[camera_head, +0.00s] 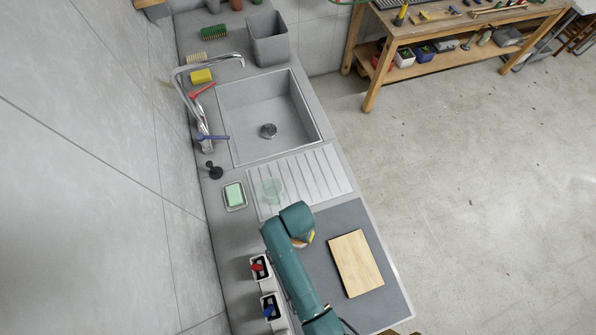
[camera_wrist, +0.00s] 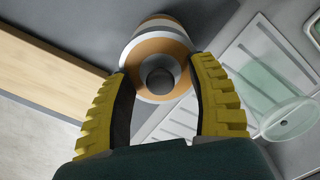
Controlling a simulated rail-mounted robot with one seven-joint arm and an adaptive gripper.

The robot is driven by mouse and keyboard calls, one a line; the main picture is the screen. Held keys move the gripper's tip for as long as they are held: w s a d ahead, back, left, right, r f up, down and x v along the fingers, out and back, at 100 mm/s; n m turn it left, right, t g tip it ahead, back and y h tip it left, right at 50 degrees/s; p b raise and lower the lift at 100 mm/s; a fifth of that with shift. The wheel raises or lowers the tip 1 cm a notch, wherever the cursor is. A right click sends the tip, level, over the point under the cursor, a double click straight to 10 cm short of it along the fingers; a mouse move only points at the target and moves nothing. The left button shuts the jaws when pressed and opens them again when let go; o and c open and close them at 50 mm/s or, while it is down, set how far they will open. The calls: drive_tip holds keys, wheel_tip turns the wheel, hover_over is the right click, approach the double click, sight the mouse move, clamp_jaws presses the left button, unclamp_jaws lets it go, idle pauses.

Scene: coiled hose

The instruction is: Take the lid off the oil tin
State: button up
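The oil tin (camera_wrist: 158,48) is a round can with orange and white bands, seen from above in the wrist view. A grey round knob (camera_wrist: 160,79) shows at the middle of its top. In the head view only a sliver of the tin (camera_head: 309,240) shows beside my teal arm, which hides the rest. My gripper (camera_wrist: 157,72) is open, with its yellow ribbed fingers on either side of the top and a gap between each finger and the knob. I cannot tell whether the fingertips touch the tin's sides.
A wooden board (camera_head: 356,263) lies right of the tin on the grey counter. Two switch boxes (camera_head: 259,268) are left of my arm.

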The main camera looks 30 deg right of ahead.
clamp_jaws()
